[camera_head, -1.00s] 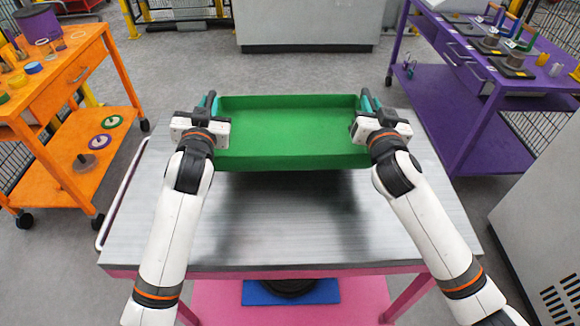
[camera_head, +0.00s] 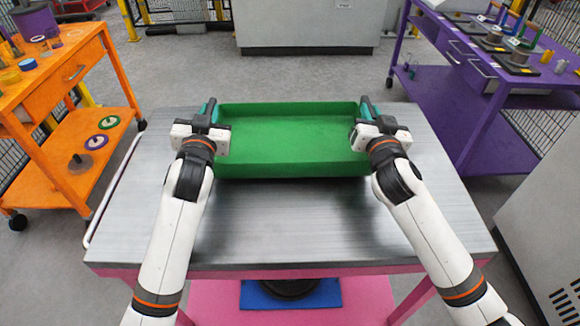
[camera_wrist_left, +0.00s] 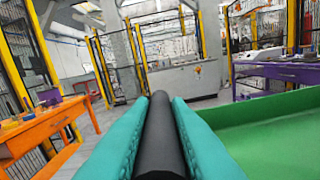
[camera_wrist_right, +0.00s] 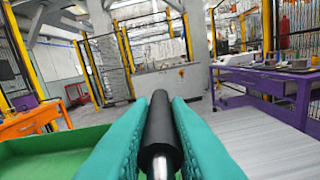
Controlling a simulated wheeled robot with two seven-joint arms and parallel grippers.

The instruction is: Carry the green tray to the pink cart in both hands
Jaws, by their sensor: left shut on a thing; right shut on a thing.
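The green tray (camera_head: 290,140) is empty and level over the metal top of the pink cart (camera_head: 290,240). A dark shadow lies on the top at its near side; I cannot tell if the tray touches the top. My left gripper (camera_head: 208,112) is shut on the tray's left handle, a dark bar between teal fingers in the left wrist view (camera_wrist_left: 158,120). My right gripper (camera_head: 368,110) is shut on the right handle, which shows dark between the fingers in the right wrist view (camera_wrist_right: 160,125). The tray also shows in the left wrist view (camera_wrist_left: 270,140).
An orange cart (camera_head: 60,105) with small parts stands at the left. A purple cart (camera_head: 490,125) with spools and tools stands at the right. A grey cabinet (camera_head: 305,35) stands beyond. The near part of the metal top (camera_head: 290,215) is bare.

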